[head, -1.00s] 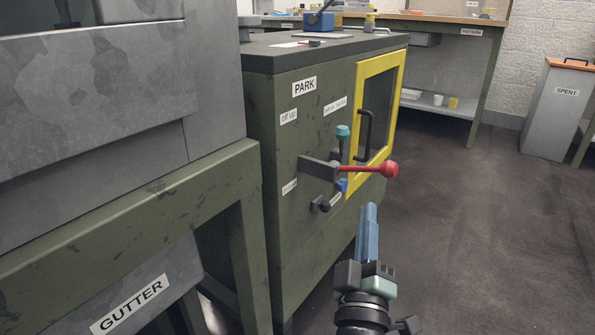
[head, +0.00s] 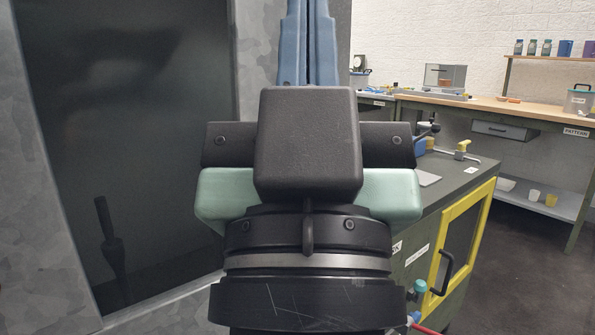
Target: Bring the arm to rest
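My gripper (head: 308,45) is raised close in front of the head camera and fills the middle of the view. Its two blue fingers point up, side by side with only a thin line between them. They look shut with nothing held. The fingertips run out of the top of the picture. The black and pale green gripper body (head: 308,145) and the wrist (head: 307,290) below it hide much of the room behind.
A grey metal housing with a dark glossy panel (head: 130,130) stands at left. The green cabinet with a yellow-framed door (head: 465,235) is at lower right, its teal-knobbed lever (head: 420,287) partly hidden. A workbench (head: 490,105) stands behind. Floor (head: 515,270) shows clear at right.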

